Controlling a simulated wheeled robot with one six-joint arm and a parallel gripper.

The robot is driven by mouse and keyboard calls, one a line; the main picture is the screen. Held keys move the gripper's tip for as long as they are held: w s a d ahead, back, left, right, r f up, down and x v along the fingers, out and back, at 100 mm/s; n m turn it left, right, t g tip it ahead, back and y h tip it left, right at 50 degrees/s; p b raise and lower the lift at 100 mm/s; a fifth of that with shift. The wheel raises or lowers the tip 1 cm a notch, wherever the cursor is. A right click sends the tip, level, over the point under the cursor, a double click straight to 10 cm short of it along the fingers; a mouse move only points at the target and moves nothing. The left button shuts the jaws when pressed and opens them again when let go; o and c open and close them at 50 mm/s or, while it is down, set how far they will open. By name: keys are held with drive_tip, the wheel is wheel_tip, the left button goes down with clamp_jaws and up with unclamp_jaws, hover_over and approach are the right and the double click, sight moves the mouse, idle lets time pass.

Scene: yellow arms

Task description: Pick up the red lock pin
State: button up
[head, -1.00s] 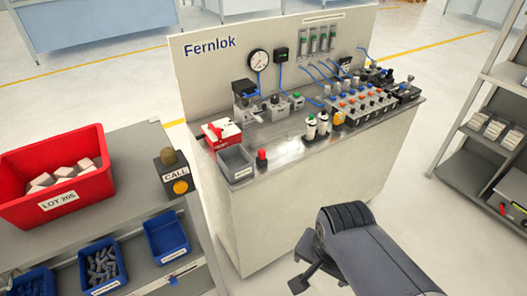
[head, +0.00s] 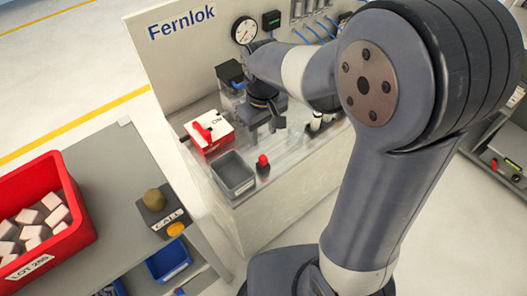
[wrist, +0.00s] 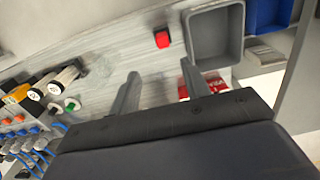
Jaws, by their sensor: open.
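A small red-topped pin with a dark base (head: 263,165) stands on the bench top, just right of the grey tray. I take it to be the red lock pin; it also shows as a red block in the wrist view (wrist: 162,39). My gripper (head: 264,126) is over the bench, behind the pin and right of the red-and-white switch box (head: 208,132). In the wrist view its two fingers (wrist: 159,70) are apart with nothing between them, and the pin lies beyond the fingertips. The switch box is partly hidden there by a finger and the gripper body.
The grey tray (head: 234,174) looks empty and is close beside the pin. Black-and-white knobs (wrist: 57,85) and blue tubing are on the bench's other side. A side table holds a red crate (head: 80,215) and a call button box (head: 160,213). Bare bench surrounds the pin's other side.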

sight(263, 158)
wheel_tip(263, 158, down, 3)
drive_tip(key=shift+f, duration=0.2)
drive_tip(key=shift+s+f+p, duration=0.15)
drive_tip(key=shift+f+p, duration=0.05)
drive_tip(key=shift+f, duration=0.7)
drive_tip(key=shift+s+f+p, duration=0.15)
drive_tip(key=shift+s+f, duration=0.05)
drive_tip(key=shift+f, duration=0.7)
drive_tip(key=shift+s+f+p, duration=0.15)
drive_tip(key=shift+f+p, duration=0.05)
drive_tip(key=shift+f, duration=0.7)
drive_tip(key=shift+c, duration=0.6)
clamp_jaws()
